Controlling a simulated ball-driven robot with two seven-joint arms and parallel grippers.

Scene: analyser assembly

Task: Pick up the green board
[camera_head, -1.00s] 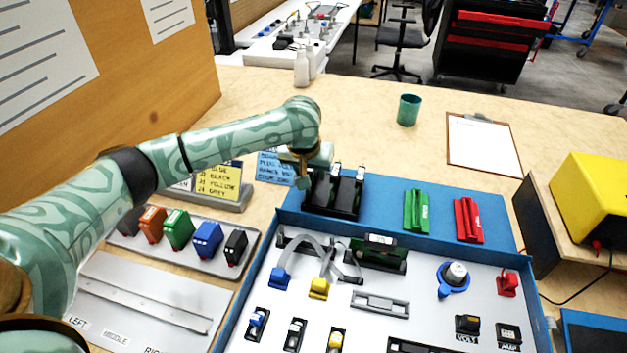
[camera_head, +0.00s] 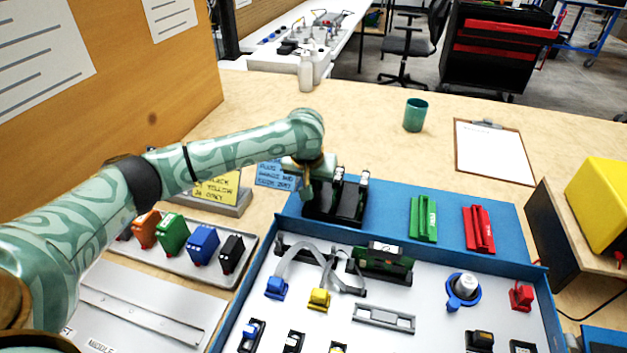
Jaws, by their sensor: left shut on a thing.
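My left gripper (camera_head: 306,188) comes in from the left and is at the left side of a black two-part holder (camera_head: 347,200) on the blue mat. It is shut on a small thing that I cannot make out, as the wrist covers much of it. A green circuit board (camera_head: 400,264) with a white label stands in the black mount in the tray, apart from the gripper. A separate green slotted block (camera_head: 423,220) lies on the blue mat, right of the black holder. My right gripper is not in view.
A red slotted block (camera_head: 479,230) lies right of the green one. The tray's raised blue wall (camera_head: 480,258) runs in front of the mat. Coloured blocks stand in a grey rack (camera_head: 190,262) below my arm.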

